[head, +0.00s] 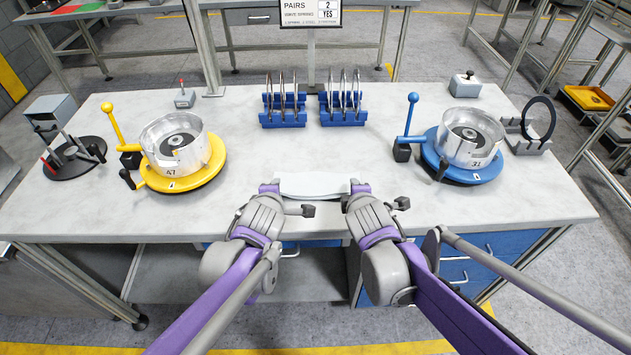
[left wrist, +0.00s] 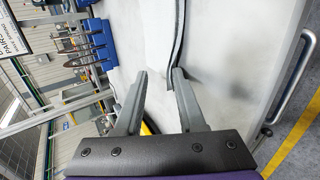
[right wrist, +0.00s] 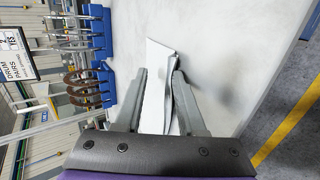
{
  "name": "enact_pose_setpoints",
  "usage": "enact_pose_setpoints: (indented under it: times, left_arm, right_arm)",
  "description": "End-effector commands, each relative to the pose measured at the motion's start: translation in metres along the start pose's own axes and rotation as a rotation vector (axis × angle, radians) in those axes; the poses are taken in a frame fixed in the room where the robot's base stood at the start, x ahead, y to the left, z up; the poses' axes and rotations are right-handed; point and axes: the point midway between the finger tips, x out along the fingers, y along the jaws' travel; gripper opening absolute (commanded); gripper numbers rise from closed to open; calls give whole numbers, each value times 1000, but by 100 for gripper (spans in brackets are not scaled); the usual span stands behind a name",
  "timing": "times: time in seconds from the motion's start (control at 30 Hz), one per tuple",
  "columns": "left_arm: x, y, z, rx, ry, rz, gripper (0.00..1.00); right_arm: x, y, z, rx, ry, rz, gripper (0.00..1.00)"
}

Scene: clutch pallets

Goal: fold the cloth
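The white cloth (head: 315,185) lies as a narrow strip near the front edge of the table, between my two grippers. In the left wrist view the cloth (left wrist: 160,38) lies just beyond the fingertips, with a grey shaded edge. In the right wrist view the cloth (right wrist: 153,100) reaches in between the fingers, and its edge looks raised. My left gripper (head: 272,188) is at the cloth's left end, fingers apart (left wrist: 161,74). My right gripper (head: 358,187) is at its right end, fingers apart (right wrist: 158,68). Whether either finger touches the cloth is unclear.
A yellow turntable (head: 205,175) with a metal drum stands at left, a blue turntable (head: 488,171) with another at right. Two blue racks (head: 283,117) (head: 343,116) holding rings stand behind the cloth. The tabletop (head: 310,152) between racks and cloth is clear.

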Motion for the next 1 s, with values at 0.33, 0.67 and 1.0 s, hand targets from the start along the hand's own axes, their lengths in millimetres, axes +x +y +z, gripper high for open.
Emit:
enact_pose_setpoints:
  times: [0.33, 0.67, 1.0]
  left_arm:
    - [-3, 1, 0, 0, 0, -1, 55]
    - [-48, 23, 1, 1, 0, -1, 55]
    - [-95, 36, 1, 0, 0, -1, 55]
  right_arm:
    - [-3, 1, 0, 0, 0, -1, 55]
    - [-48, 23, 1, -1, 1, -1, 55]
    - [-95, 36, 1, 0, 0, -2, 55]
